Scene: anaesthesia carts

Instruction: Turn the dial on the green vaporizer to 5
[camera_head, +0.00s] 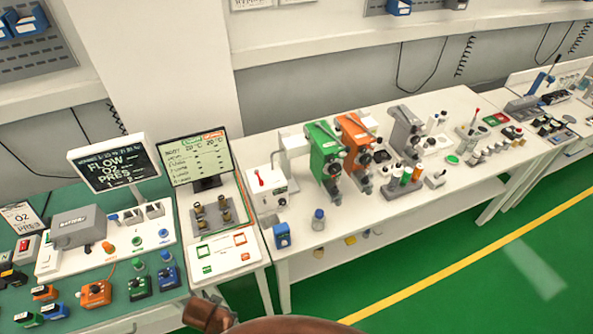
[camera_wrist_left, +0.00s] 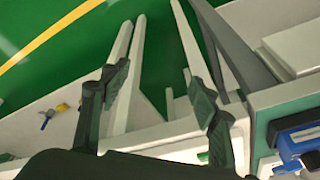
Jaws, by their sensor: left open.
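The green vaporizer (camera_head: 322,142) stands upright on the white bench in the head view, left of an orange one (camera_head: 352,130) and a grey one (camera_head: 405,128). Its front with knobs faces right and toward me; its dial is too small to read. My left gripper (camera_wrist_left: 160,92) shows only in its wrist view, with its two dark fingers apart and nothing between them. It is away from the vaporizer, which is not in that view. My right gripper is in neither view.
A white box with a red lever (camera_head: 267,190), a blue-capped bottle (camera_head: 319,219) and a blue device (camera_head: 282,236) stand left of and in front of the vaporizer. A monitor (camera_head: 198,160) stands further left. Green floor (camera_head: 400,272) is clear in front of the bench.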

